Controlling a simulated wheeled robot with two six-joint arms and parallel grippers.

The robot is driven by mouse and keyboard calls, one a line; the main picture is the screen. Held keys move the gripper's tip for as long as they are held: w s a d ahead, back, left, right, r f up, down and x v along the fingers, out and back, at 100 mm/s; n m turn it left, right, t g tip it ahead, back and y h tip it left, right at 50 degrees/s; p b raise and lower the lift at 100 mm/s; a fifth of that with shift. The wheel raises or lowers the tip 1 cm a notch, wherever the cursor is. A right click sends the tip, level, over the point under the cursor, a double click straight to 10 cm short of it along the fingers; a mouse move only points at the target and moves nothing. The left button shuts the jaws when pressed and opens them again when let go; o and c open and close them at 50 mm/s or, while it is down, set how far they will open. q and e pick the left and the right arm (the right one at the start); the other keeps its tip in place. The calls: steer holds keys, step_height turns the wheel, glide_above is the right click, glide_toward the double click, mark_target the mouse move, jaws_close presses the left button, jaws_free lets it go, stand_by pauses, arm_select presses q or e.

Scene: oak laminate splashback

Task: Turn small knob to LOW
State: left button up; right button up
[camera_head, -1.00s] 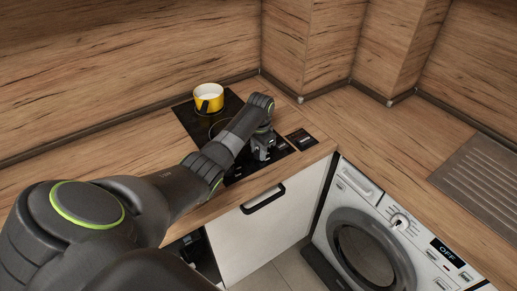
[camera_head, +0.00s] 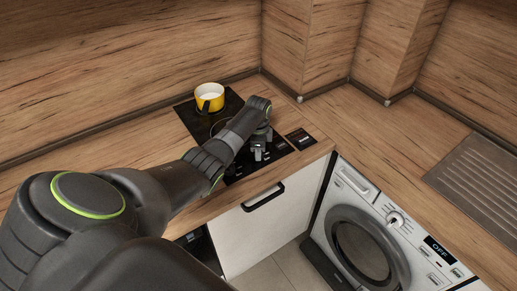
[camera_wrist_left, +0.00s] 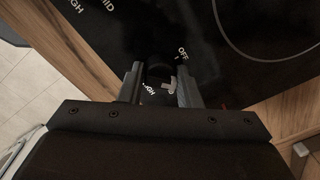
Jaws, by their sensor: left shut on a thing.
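The small knob (camera_wrist_left: 158,72) is dark and sits between the fingers of my left gripper (camera_wrist_left: 160,82) in the left wrist view. The gripper is shut on it. The label OFF shows beyond the right finger, and part of HIGH shows between the fingers. Another pale mark there is partly hidden, and I cannot read where the knob points. In the head view my left gripper (camera_head: 259,154) reaches down to the front of the black cooktop (camera_head: 192,118) and the knob is hidden. My right gripper is not in view.
A yellow pot (camera_head: 209,97) stands at the back of the cooktop. A small black panel (camera_head: 300,139) lies right of my gripper. A white washing machine (camera_head: 372,235) stands at lower right, and a ridged drainer (camera_head: 480,180) lies on the counter.

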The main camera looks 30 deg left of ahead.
arm_select(q)
steer(key=shift+m, duration=0.3)
steer(key=o, duration=1)
steer(key=shift+c, duration=0.2)
step_height(320, 180, up, 18)
steer(key=shift+s+d+f+b, duration=0.2)
steer(key=shift+s+b, duration=0.15)
steer(key=shift+s, duration=0.05)
steer(key=shift+f, duration=0.1)
